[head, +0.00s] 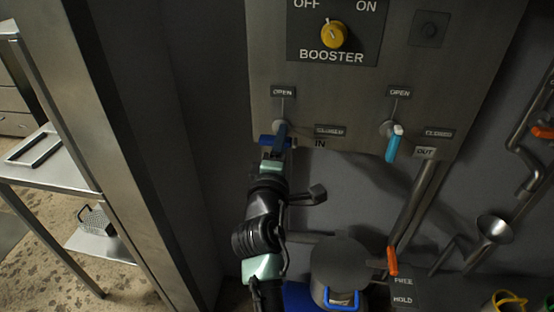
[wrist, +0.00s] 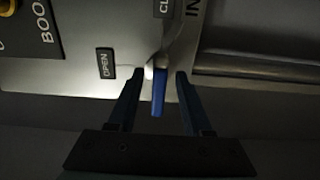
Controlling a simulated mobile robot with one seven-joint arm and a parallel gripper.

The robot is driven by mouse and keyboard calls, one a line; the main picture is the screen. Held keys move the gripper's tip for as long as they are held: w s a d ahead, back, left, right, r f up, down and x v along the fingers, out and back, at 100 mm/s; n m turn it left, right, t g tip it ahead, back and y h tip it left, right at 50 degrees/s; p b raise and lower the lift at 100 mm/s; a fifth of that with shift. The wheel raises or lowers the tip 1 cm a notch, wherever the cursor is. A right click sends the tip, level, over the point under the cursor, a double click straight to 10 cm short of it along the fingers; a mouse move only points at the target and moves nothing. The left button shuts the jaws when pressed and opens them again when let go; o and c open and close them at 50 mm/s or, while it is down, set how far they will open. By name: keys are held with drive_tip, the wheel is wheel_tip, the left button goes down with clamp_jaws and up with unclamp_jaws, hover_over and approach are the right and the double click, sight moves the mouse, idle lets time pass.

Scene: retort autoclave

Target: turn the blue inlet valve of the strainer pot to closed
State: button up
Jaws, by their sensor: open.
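The blue inlet valve's handle (wrist: 158,95) shows in the wrist view, with its pale hub against the panel. It lies between my gripper's two fingers, with a gap on each side. My gripper (wrist: 160,76) is open around the handle and not shut on it. In the head view my gripper (head: 275,141) is at the inlet valve, below an OPEN label (head: 283,92) and left of the closed label (head: 331,131) and the IN label (head: 320,143). There it mostly hides the handle, so I cannot tell its exact turn.
The outlet valve's light blue handle (head: 392,148) is to the right on the same panel. Above is the yellow BOOSTER knob (head: 334,34). Below stand a grey-lidded vessel (head: 340,262) and an orange lever (head: 392,262). A steel upright (head: 110,150) is at left.

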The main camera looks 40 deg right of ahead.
drive_tip(key=v, duration=1.2)
drive_tip(key=shift+s, duration=0.2)
drive_tip(key=w+a+r+m+t+y, duration=0.2)
drive_tip(key=a+r+m+t, duration=0.15)
drive_tip(key=a+r, duration=0.55)
drive_tip(key=w+a+r+m+t+y, duration=0.25)
drive_tip(key=a+r+t, duration=0.2)
drive_tip(key=r, duration=0.85)
drive_tip(key=s+a+r+m+t+y, duration=0.1)
drive_tip(key=s+a+r+t+y, duration=0.35)
drive_tip(key=a+r, duration=0.35)
drive_tip(key=s+a+r+m+t+y, duration=0.1)
drive_tip(key=s+a+r+t+y, duration=0.4)
drive_tip(key=r, duration=0.6)
wheel_tip(320, 180, up, 17)
drive_tip(key=g+p, duration=0.1)
drive_tip(key=p, duration=1.7)
drive_tip(key=shift+g, duration=0.35)
drive_tip(key=shift+d+f, duration=0.2)
drive_tip(key=shift+d, duration=0.05)
